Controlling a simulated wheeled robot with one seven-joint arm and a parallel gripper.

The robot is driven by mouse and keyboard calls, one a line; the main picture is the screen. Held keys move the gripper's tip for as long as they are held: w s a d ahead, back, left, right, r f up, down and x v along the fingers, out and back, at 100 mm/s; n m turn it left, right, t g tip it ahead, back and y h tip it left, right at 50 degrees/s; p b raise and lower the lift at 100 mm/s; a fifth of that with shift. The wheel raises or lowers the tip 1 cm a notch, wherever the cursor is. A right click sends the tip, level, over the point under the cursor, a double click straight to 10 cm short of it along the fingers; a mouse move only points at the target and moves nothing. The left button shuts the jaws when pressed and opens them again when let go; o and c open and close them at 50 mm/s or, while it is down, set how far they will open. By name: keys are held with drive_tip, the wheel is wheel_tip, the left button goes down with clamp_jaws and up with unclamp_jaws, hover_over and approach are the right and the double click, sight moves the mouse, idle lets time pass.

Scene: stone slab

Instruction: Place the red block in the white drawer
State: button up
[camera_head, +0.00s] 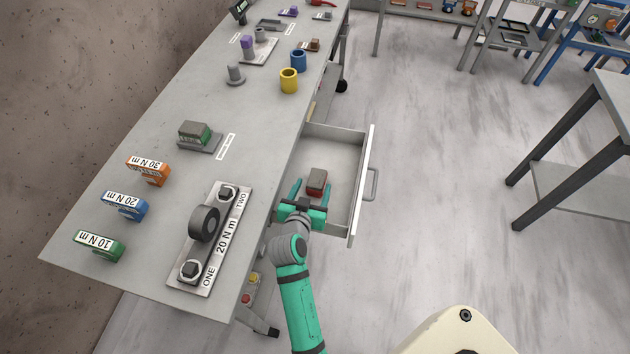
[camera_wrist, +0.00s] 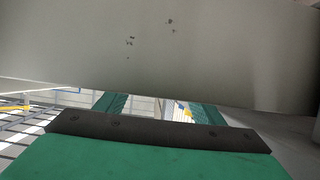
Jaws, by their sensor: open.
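The red block (camera_head: 316,181), with a greyish top and a red side, is over the white drawer (camera_head: 366,165) in the head view. I cannot tell for sure whether it rests on the drawer floor. The drawer is pulled out from under the bench. My gripper (camera_head: 312,191) is open at the drawer's near end, its two green fingers pointing inward on either side of the block. In the wrist view my fingers (camera_wrist: 155,108) are spread apart, with a broad grey surface (camera_wrist: 150,50) across the top; no block can be made out there.
The stone-coloured bench (camera_head: 130,170) stands left of the drawer, carrying a 20 N m plate (camera_head: 226,235), coloured torque blocks, a yellow cup (camera_head: 288,81) and a blue cup (camera_head: 298,61). A dark-legged table (camera_head: 560,170) stands at right. The floor right of the drawer is clear.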

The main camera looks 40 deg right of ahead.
drive_tip(key=v, duration=0.6)
drive_tip(key=shift+s+a, duration=0.1)
idle(0.4)
drive_tip(key=shift+s+a, duration=0.15)
drive_tip(key=shift+s, duration=0.2)
drive_tip(key=s+a+r+n, duration=0.2)
drive_tip(key=s+a, duration=0.1)
drive_tip(key=s, duration=0.5)
drive_tip(key=s+a+f+n+t+y, duration=0.2)
drive_tip(key=s+a+n+t+y, duration=0.15)
drive_tip(key=a, duration=0.45)
drive_tip(key=s+a+f+n+t+y, duration=0.2)
drive_tip(key=s+a+n+y, duration=0.15)
drive_tip(key=a, duration=0.55)
drive_tip(key=s+a+r+n+t+y, duration=0.1)
drive_tip(key=s+a+r+y, duration=0.2)
drive_tip(key=s, duration=0.8)
wheel_tip(320, 180, up, 3)
drive_tip(key=shift+a+r, duration=0.1)
drive_tip(key=shift+a, duration=1.15)
